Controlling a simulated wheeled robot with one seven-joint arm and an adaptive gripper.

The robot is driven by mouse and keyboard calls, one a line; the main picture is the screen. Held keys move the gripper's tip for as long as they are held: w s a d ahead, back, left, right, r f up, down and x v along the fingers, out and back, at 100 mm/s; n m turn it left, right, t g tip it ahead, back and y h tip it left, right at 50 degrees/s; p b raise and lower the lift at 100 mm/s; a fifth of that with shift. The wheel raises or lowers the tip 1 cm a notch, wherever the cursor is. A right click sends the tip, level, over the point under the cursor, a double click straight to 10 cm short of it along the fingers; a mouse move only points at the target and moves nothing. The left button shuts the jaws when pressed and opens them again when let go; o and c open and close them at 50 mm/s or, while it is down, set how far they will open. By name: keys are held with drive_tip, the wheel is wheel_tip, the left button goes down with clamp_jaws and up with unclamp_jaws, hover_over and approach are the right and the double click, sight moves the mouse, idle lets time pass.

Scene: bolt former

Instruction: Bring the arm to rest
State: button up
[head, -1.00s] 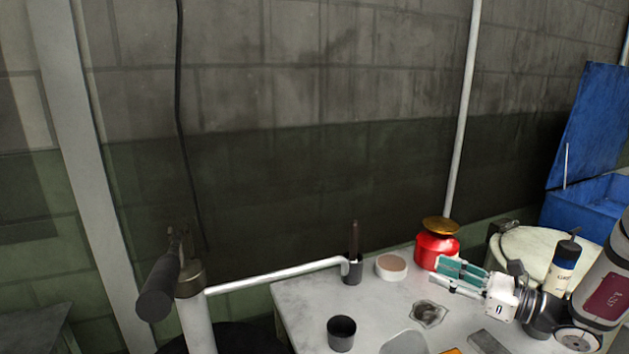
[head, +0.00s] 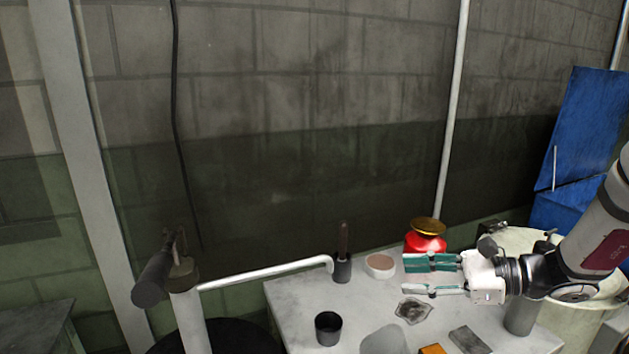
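My gripper (head: 418,276) is at the right of the head view, above the right part of the light grey table (head: 292,306). Its teal-padded fingers point left and stand apart, with nothing seen between them. My arm comes in from the right edge. Behind the fingers is a red can with a brass-coloured top (head: 426,236), partly hidden by the gripper.
On the table are a dark cup (head: 328,328), a holder with a dark handle (head: 342,266), a white round dish (head: 380,265), a crumpled dark piece (head: 413,310), a grey block (head: 469,340) and an orange item (head: 432,349). A blue lidded bin (head: 566,207) stands at right.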

drive_tip(key=s+a+r+n+g+h+p, duration=0.1)
drive_tip(key=s+a+r+n+g+h, duration=0.15)
drive_tip(key=s, duration=0.35)
drive_tip(key=s+a+r+n+g+h+p, duration=0.1)
drive_tip(key=s+a+r+n+h, duration=0.1)
drive_tip(key=s+r+n, duration=0.3)
drive_tip(key=s+a+n+g+h+p, duration=0.2)
drive_tip(key=s+n, duration=0.1)
drive_tip(key=s, duration=0.3)
drive_tip(key=s+d+r+n+t+h+p, duration=0.1)
drive_tip(key=s+d+r+n+t+h, duration=0.1)
drive_tip(key=s, duration=0.4)
drive_tip(key=s+d+r+n+t+h+p, duration=0.2)
drive_tip(key=s+d+r+n+h, duration=0.3)
drive_tip(key=s+n, duration=0.1)
drive_tip(key=shift+n+h+p, duration=0.3)
drive_tip(key=shift+n+h, duration=0.05)
drive_tip(key=shift+n, duration=0.1)
